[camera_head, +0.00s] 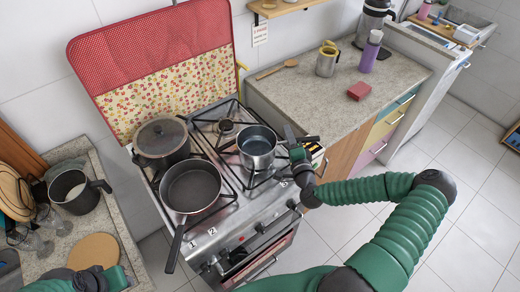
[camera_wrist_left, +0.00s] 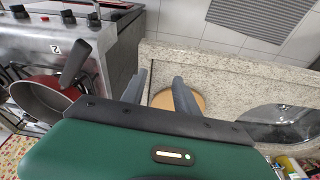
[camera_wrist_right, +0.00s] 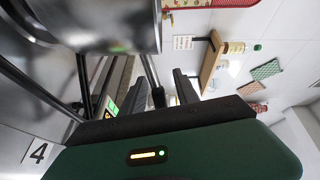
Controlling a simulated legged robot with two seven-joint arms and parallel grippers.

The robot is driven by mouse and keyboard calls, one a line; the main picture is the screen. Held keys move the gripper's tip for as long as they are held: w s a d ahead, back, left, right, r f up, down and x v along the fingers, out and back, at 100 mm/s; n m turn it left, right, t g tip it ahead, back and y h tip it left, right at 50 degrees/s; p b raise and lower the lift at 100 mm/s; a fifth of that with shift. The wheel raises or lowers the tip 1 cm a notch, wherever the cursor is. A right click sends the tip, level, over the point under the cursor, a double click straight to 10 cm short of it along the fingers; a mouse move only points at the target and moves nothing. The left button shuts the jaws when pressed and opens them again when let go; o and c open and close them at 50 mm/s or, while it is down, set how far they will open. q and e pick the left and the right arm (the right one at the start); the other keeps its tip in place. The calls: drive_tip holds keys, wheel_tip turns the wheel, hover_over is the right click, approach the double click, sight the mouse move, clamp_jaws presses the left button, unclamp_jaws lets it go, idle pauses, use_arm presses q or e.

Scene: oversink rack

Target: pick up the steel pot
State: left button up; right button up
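The steel pot (camera_head: 257,142) stands upright on the front right burner of the stove, its dark handle (camera_head: 308,139) pointing right. Its shiny side (camera_wrist_right: 95,25) fills the upper left of the right wrist view. My right gripper (camera_head: 293,140) is at the handle, close to the pot's right side. Its fingers (camera_wrist_right: 158,90) are apart, with a dark bar that looks like the handle between them; contact cannot be told. My left gripper (camera_head: 88,276) is over the left counter. In the left wrist view it (camera_wrist_left: 160,88) is open and empty.
A frying pan (camera_head: 190,187) and a lidded dark pot (camera_head: 161,140) share the stove. The left counter holds another pot (camera_head: 75,192), glasses and a round board (camera_head: 93,251). The right counter (camera_head: 310,90) has a mug, a purple bottle and a red block.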

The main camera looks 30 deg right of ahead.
drive_tip(key=c, duration=0.5)
drive_tip(key=shift+d, duration=0.2)
clamp_jaws()
drive_tip(key=shift+d+f, duration=0.2)
drive_tip(key=shift+d, duration=0.2)
drive_tip(key=shift+s+a, duration=0.1)
drive_tip(key=shift+a+r, duration=0.1)
drive_tip(key=shift+a, duration=0.05)
